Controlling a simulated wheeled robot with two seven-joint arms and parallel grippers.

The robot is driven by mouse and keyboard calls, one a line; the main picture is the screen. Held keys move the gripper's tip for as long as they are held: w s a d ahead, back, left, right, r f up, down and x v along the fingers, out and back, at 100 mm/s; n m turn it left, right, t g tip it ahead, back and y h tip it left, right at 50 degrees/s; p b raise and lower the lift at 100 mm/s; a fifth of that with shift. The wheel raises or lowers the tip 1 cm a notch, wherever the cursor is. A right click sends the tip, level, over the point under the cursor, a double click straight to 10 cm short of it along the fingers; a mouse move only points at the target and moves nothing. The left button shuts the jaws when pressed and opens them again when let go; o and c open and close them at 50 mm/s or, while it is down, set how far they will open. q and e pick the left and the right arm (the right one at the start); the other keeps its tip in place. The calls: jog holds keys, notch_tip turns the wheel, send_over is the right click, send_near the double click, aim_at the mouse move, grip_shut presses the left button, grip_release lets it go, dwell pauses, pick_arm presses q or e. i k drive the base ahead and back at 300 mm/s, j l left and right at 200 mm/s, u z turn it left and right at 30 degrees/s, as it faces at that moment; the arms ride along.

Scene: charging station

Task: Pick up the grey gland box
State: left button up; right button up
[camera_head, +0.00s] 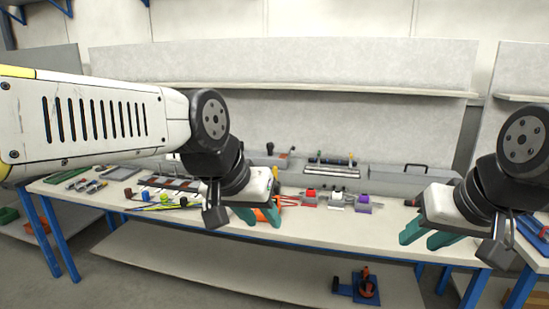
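A small light grey box (337,201), which looks like the grey gland box, sits on the workbench (330,229) between a red box (310,195) and a purple box (364,204). My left gripper (260,216) hangs in front of the bench, to the left of these boxes. Its teal fingers are apart, with an orange item showing behind them. My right gripper (427,236) is to the right of the boxes, near the bench's front edge. Its teal fingers are apart with nothing seen between them. Neither gripper touches the grey box.
Several small coloured pieces and cables lie on the bench's left part. A long grey case (395,180) with a black handle stands at the back right. A blue tool with a red-orange part (366,286) rests on the lower shelf (250,275). The bench front before the boxes looks clear.

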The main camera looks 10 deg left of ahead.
aim_at(269, 159)
jog(key=i+j+u, duration=0.25)
jog(key=i+j, duration=0.65)
jog(key=j, duration=0.3)
jog(key=i+j+u, duration=0.25)
jog(key=i+j, duration=0.7)
jog(key=j, duration=0.1)
